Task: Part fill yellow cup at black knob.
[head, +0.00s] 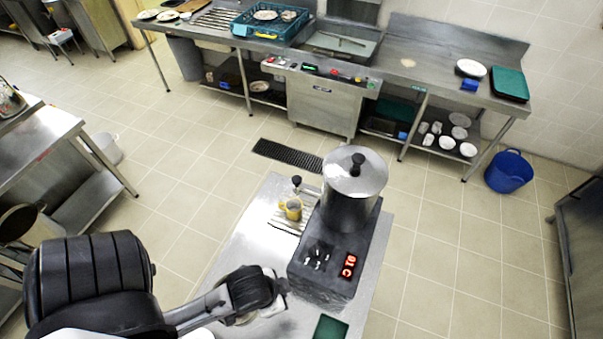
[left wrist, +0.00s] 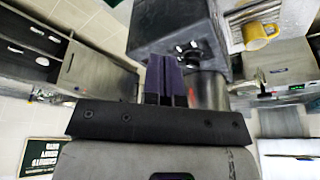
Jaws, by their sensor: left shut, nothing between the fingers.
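The yellow cup (head: 291,208) stands upright on a slatted rack (head: 283,227) beside the urn, its handle towards the left. It also shows at the top right of the left wrist view (left wrist: 257,37). A black knob (head: 296,180) sits just above and behind the cup, at the urn's left side. The steel urn (head: 348,205) stands on a dark base (head: 322,272) with a red lit display. My left gripper (left wrist: 165,62) is shut and empty, near the base and apart from the cup. The cup's inside is too small to read. My right gripper is not in view.
The urn lid has another black knob (head: 357,159). A dark green pad (head: 330,328) lies at the near end of the steel table (head: 240,240). The table left of the rack is clear. A sink counter (head: 430,75) and a blue bucket (head: 508,172) stand farther back.

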